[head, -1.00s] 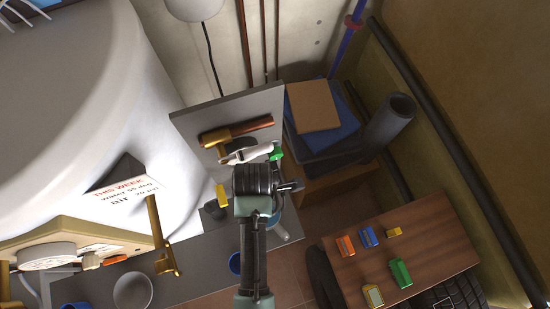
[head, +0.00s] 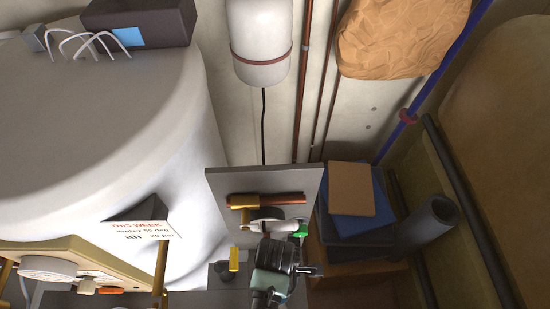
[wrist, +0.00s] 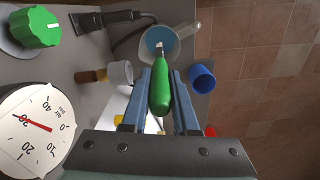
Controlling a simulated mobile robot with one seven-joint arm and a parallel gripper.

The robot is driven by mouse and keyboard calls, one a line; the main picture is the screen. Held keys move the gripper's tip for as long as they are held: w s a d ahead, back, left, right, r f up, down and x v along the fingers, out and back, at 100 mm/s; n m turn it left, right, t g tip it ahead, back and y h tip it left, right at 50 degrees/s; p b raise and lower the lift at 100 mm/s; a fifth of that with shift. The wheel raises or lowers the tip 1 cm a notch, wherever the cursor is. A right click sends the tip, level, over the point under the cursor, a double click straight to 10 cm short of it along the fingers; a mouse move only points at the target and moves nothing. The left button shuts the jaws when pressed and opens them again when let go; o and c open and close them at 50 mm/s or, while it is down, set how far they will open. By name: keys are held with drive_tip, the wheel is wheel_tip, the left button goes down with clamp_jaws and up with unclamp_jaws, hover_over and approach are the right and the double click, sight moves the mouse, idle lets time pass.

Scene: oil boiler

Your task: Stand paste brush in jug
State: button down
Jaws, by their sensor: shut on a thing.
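My gripper (wrist: 163,82) is shut on a green-handled tool, which looks like the paste brush (wrist: 160,95), in the wrist view. The handle lies between the two blue-grey fingers, and its pale, narrow tip points away from the camera.
A dial gauge (wrist: 35,125) and green knob (wrist: 36,27) lie at the left. A grey board (head: 225,180) with a copper pipe (head: 275,199) stands behind my wrist. Tiled floor lies right.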

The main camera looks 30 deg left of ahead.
drive_tip(key=shift+f+b, duration=3.15)
drive_tip(key=shift+f, duration=1.5)
drive_tip(key=c, duration=0.6)
unclamp_jaws()
wheel_tip(320, 180, up, 13)
drive_tip(key=shift+f+b, duration=0.1)
drive_tip(key=shift+b, duration=0.5)
